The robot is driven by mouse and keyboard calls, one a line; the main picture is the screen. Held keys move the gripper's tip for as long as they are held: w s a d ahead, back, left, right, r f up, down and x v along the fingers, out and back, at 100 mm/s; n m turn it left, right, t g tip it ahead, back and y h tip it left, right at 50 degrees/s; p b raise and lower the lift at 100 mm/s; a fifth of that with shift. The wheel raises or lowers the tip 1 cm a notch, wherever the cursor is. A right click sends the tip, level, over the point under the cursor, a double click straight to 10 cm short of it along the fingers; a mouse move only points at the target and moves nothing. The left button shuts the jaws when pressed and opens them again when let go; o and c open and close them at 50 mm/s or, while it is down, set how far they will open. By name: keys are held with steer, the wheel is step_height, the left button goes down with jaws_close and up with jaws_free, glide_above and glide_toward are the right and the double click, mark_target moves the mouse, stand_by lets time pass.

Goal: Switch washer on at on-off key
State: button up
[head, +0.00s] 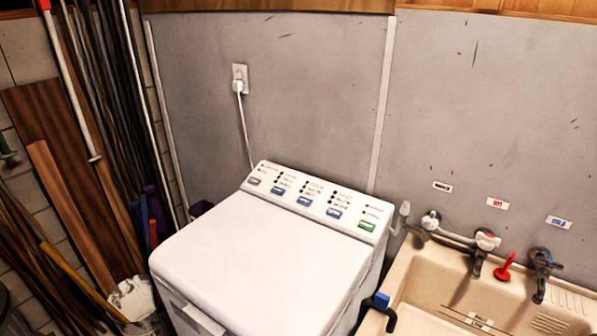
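The washer (260,270) is a white top-loader with its lid shut, standing against the grey wall. Its sloped control panel (318,205) runs along the back of the top. The panel carries a row of keys: a grey key (253,181) at the left end, blue keys (304,201) in between, and a green key (367,226) at the right end. Small dark dots and lettering sit above the keys. The lettering is too small to read, so I cannot tell which key is on-off. My gripper is not in view.
A white plug (239,86) sits in the wall outlet, its cord running down behind the washer. A beige sink (408,262) with taps stands close on the right; a dark hooked piece with blue (381,301) is at its edge. Poles and boards (75,180) crowd the left.

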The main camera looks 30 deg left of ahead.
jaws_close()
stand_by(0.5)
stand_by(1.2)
